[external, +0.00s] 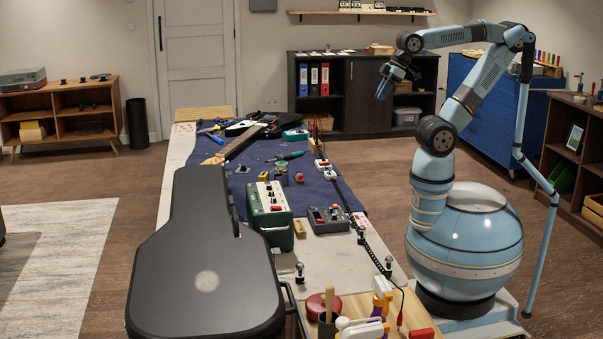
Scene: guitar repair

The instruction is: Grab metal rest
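My gripper (384,90) is raised in the air to the right of the workbench, pointing down and left. I see nothing in it, but its fingers are too small to tell whether they are open or shut. I cannot identify the metal rest for sure among the small items on the bench. A wooden block with thin dark uprights (316,130) stands at the bench's far right edge, below and left of my gripper. A guitar (245,138) lies on the blue mat (318,190).
A black guitar case (205,260) covers the near left of the bench. A green amplifier (268,210), a grey pedal box (328,219) and a dark strip with posts (365,235) lie right of it. A wooden tray (352,305) with tools is at the front. The space around my gripper is clear.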

